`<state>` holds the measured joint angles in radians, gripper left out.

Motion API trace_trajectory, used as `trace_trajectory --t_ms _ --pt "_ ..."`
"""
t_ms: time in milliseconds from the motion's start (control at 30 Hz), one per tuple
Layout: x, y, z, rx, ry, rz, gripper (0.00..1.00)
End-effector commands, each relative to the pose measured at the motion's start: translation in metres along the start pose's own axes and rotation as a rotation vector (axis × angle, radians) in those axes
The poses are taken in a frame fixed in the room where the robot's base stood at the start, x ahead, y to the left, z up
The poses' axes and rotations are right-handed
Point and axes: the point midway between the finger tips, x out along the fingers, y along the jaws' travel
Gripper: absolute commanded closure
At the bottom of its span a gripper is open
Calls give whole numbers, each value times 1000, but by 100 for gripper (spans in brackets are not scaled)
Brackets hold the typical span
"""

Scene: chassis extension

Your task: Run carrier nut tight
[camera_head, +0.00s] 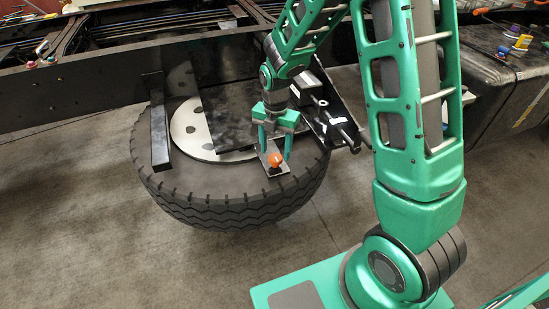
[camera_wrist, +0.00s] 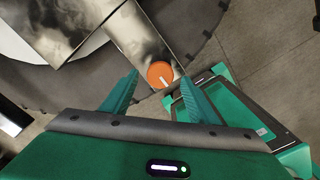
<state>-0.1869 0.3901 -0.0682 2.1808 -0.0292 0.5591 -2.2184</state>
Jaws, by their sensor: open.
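The carrier nut appears to be the round orange piece (camera_head: 275,160) on a small dark bracket plate (camera_head: 271,167) at the near edge of the spare wheel. In the wrist view the orange piece (camera_wrist: 160,74) carries a short pale mark and lies just beyond the fingertips, between them as seen. My gripper (camera_head: 273,151) points down over the bracket, its two green fingers apart on either side of the orange piece. In the wrist view my gripper (camera_wrist: 160,85) is open and empty. I cannot tell the exact height of the fingertips over the piece.
The spare tyre (camera_head: 235,210) hangs under a dark chassis frame (camera_head: 90,85). A dark bar (camera_head: 159,125) crosses the wheel at left. A black bracket with a rod (camera_head: 338,125) stands close to the right of my gripper. Grey floor (camera_head: 60,230) is clear in front.

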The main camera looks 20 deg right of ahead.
Motion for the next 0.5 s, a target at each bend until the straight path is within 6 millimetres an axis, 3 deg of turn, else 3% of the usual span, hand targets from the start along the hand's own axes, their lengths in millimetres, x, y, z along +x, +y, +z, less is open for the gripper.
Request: trace_trajectory --t_ms 200,500 --pt "32 -1 0 1 1 -2 46" --pt "45 0 0 2 0 0 46"
